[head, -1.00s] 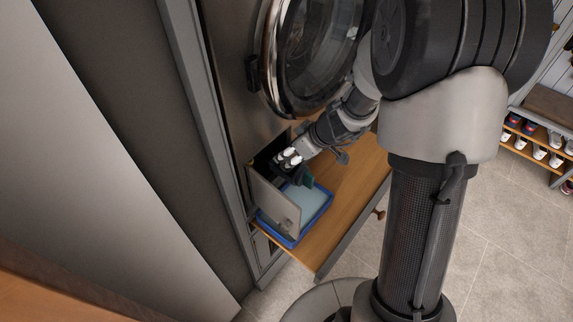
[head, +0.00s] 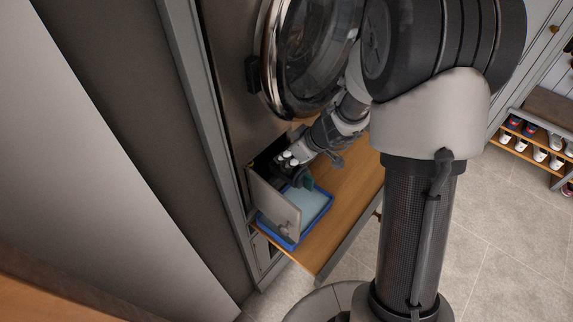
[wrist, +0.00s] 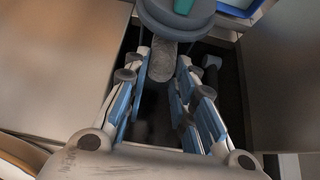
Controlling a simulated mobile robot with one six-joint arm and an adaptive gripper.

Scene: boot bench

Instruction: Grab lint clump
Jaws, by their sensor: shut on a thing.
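In the wrist view my gripper (wrist: 163,76) is shut on a grey, fuzzy lint clump (wrist: 162,63), which sits between the blue-padded fingertips. Just beyond it is a round blue-grey part (wrist: 200,24) with a teal piece (wrist: 184,6), cut off by the top edge. In the head view my gripper (head: 286,162) is at the dark low opening (head: 268,157) of the machine, beside its open hatch door (head: 272,208). The lint clump cannot be made out there.
A blue tray (head: 294,243) holding something pale blue stands on a pulled-out wooden shelf (head: 345,200) below my gripper. The round glass door (head: 310,55) is above. A shoe rack (head: 540,150) stands at the far right, across open floor.

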